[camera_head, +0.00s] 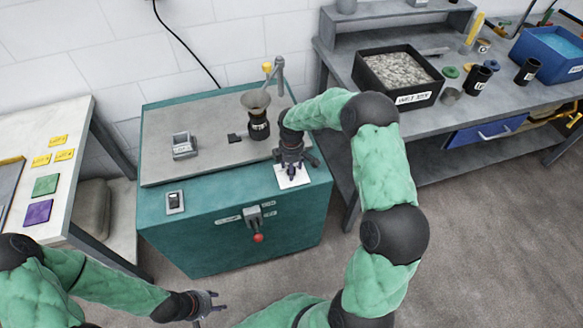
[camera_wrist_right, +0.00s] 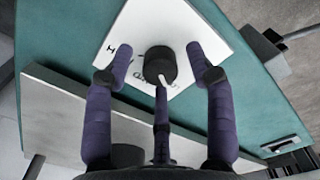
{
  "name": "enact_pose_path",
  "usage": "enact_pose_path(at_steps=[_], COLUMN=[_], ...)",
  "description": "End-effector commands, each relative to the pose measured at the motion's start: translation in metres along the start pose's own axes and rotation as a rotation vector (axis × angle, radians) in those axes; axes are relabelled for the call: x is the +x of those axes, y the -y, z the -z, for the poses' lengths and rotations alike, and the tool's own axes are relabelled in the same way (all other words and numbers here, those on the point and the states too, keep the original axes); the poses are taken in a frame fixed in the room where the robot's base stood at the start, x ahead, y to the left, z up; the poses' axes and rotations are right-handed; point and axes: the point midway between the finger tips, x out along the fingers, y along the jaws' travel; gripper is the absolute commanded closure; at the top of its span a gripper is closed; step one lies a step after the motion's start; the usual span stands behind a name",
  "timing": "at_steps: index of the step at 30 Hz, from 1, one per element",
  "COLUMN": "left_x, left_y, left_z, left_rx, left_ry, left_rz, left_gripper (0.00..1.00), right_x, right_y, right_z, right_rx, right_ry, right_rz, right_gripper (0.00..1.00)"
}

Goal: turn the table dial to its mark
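The table dial is a round black knob (camera_wrist_right: 160,66) with a pale pointer line, on a white plate (camera_wrist_right: 193,28) with black lettering. In the head view the white plate (camera_head: 298,182) lies at the teal cabinet's right end, and my gripper hides the knob. My right gripper (camera_head: 291,172) hangs over the plate, fingers down. In the wrist view its fingers (camera_wrist_right: 160,72) are spread on both sides of the knob, with the third finger below; I see gaps, no clear contact. My left gripper (camera_head: 214,300) is open and empty at the lower left, away from the cabinet.
The teal cabinet (camera_head: 230,225) carries a funnel on a black grinder (camera_head: 257,115), a grey device (camera_head: 184,146), a switch (camera_head: 175,201) and a red-knobbed lever (camera_head: 258,238). A workbench with a gravel tray (camera_head: 398,72) stands right; a pale table (camera_head: 75,115) stands left.

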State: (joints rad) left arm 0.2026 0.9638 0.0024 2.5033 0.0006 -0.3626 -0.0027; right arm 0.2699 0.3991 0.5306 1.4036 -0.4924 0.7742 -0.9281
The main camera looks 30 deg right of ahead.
Motion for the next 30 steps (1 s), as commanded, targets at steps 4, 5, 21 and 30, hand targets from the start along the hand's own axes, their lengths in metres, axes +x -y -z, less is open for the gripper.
enact_pose_path(at_steps=[4, 5, 21, 30], left_x=[0.0, 0.0, -0.0037, -0.0092], left_y=[0.0, 0.0, -0.0013, -0.0033], left_z=[0.0, 0.0, -0.0002, -0.0004], left_rx=[0.0, 0.0, 0.0, 0.0], left_ry=[0.0, 0.0, 0.0, 0.0], left_rz=[0.0, 0.0, 0.0, 0.0], left_gripper=[0.6, 0.6, 0.6, 0.6], right_x=[-0.0001, -0.0001, -0.0006, -0.0006], right_y=[0.0, 0.0, 0.0001, 0.0002], right_z=[0.0, 0.0, -0.0003, -0.0005], right_rx=[0.0, 0.0, 0.112, 0.364], right_ry=[0.0, 0.0, 0.001, 0.001], right_rz=[0.0, 0.0, 0.001, 0.0], right_gripper=[0.89, 0.97, 1.0, 1.0])
